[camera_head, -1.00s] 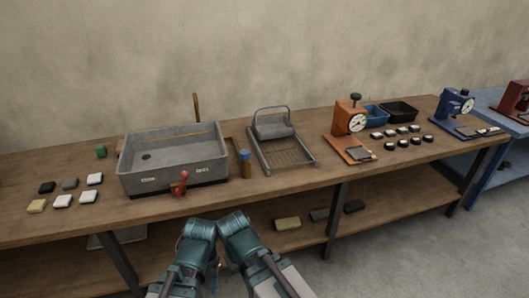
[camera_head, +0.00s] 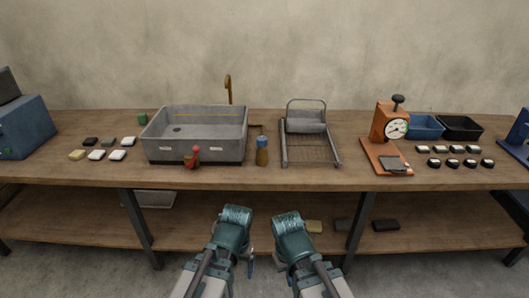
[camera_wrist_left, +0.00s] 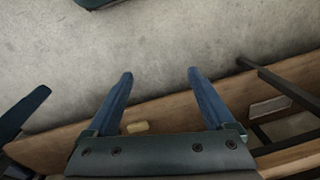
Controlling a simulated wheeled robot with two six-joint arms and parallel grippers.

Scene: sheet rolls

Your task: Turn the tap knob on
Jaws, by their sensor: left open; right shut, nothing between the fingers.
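A grey sink (camera_head: 165,146) stands on the workbench, left of centre in the head view. A brass tap spout (camera_head: 228,88) rises behind its right rear corner. A red knob (camera_head: 193,153) on a brass fitting sits at the sink's front, probably the tap knob. My left gripper (camera_head: 250,266) is low in front of the bench, well away from the knob; its fingers are mostly hidden there. The left wrist view shows it open and empty (camera_wrist_left: 160,75). My right gripper (camera_head: 277,265) is beside it, also low, shut and empty, mostly hidden by its arm.
A blue-capped bottle (camera_head: 262,152) stands close right of the sink. Several small blocks (camera_head: 97,155) lie to its left. A wire rack with a roller (camera_head: 308,130) and an orange gauge press (camera_head: 388,125) stand further right. The bench's front edge lies between my arms and the sink.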

